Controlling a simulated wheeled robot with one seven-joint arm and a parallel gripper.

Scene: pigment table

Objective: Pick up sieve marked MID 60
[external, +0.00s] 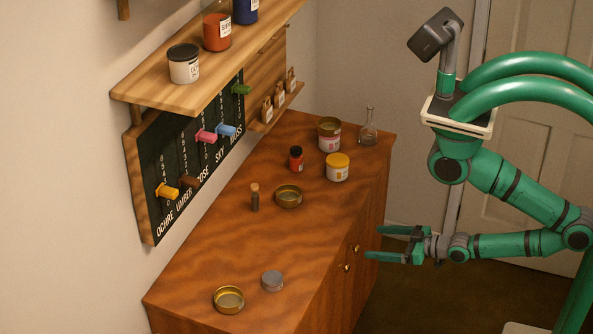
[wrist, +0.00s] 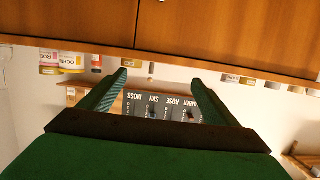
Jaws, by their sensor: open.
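Two shallow round brass pans that look like sieves lie on the wooden cabinet top: a near brass sieve (external: 229,300) at the front left and a middle brass sieve (external: 288,197) farther back. A third brass rim, possibly a sieve, tops the pink-labelled jar (external: 330,137) at the back. No MID 60 marking is readable on any of them. My gripper (external: 376,242) is open and empty, off the cabinet's right side and apart from all of these. Its two spread fingers show in the wrist view (wrist: 158,82), with nothing between them.
A peg board (external: 190,160) and wooden shelf (external: 150,85) line the wall.

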